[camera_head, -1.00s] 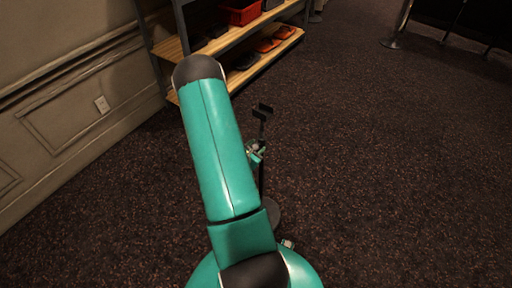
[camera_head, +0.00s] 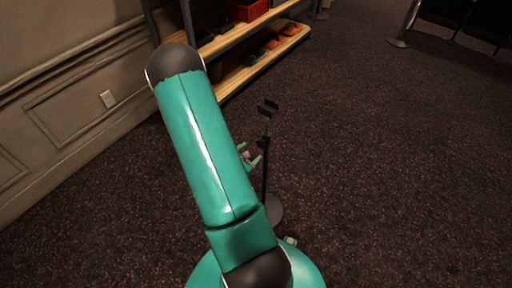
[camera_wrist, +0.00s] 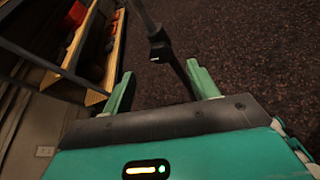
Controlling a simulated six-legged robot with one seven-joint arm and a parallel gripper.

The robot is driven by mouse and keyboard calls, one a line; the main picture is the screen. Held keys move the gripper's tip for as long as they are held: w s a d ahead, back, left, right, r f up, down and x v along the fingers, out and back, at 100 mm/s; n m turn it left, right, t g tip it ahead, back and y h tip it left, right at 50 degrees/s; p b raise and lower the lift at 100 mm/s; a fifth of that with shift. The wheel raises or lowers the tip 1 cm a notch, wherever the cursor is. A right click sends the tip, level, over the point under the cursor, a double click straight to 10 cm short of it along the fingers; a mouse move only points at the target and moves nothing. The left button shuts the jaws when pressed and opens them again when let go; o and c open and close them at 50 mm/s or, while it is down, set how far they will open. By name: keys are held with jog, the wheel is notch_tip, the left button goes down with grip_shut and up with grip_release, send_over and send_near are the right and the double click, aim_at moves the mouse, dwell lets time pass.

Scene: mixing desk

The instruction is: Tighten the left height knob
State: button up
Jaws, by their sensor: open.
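A thin black stand (camera_head: 265,170) with a forked top (camera_head: 268,107) and a round dark base (camera_head: 273,213) stands upright on the carpet. In the wrist view its pole (camera_wrist: 143,14) runs down at a slant between my fingers, with a black collar or knob (camera_wrist: 158,47) just beyond the fingertips. I cannot tell the knob's exact shape. My gripper (camera_wrist: 160,70) is open with nothing between its tips. In the head view my gripper (camera_head: 252,158) is small, just left of the pole, and partly hidden by my arm.
A shelf unit with wooden boards (camera_head: 262,60) and a red bin (camera_head: 247,9) stands at the back left along the wall (camera_head: 60,90). A post with a round foot (camera_head: 399,42) stands at the back right. The carpet (camera_head: 400,170) to the right is clear.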

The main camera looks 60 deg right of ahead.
jog(key=v, duration=0.4)
jog(key=shift+a+r, duration=0.1)
jog(key=shift+a, duration=0.05)
jog(key=n+g+h, duration=0.2)
jog(key=n+h, duration=0.2)
send_near(259, 145)
jog(key=d, duration=0.3)
jog(key=s+d, duration=0.1)
jog(key=d, duration=0.7)
jog(key=shift+s, duration=0.4)
